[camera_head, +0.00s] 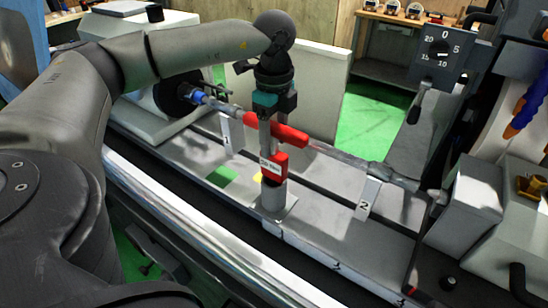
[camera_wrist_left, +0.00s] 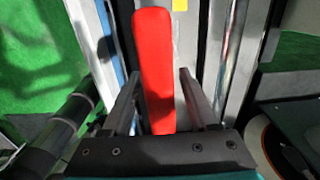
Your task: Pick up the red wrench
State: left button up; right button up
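The red wrench shows as a long red bar (camera_head: 290,134) under my left gripper in the head view. In the left wrist view its red length (camera_wrist_left: 155,70) runs away from me between the two fingers. My left gripper (camera_head: 268,116) points down over it from above, and its fingers (camera_wrist_left: 160,103) stand apart, one on each side of the red bar. A gap shows on both sides, wider on the right in the wrist view, so it is open and not clamped. The exact finger height is hard to tell. My right gripper is not in view.
A red block (camera_head: 274,166) sits on a grey post just below the bar. A metal shaft (camera_head: 350,163) runs right toward the grey tailstock (camera_head: 470,205). A control box with a dial (camera_head: 440,50) hangs at upper right.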

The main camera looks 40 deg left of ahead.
pick_arm(q)
grip_shut()
jog(key=shift+r, duration=0.1)
dwell(1.0)
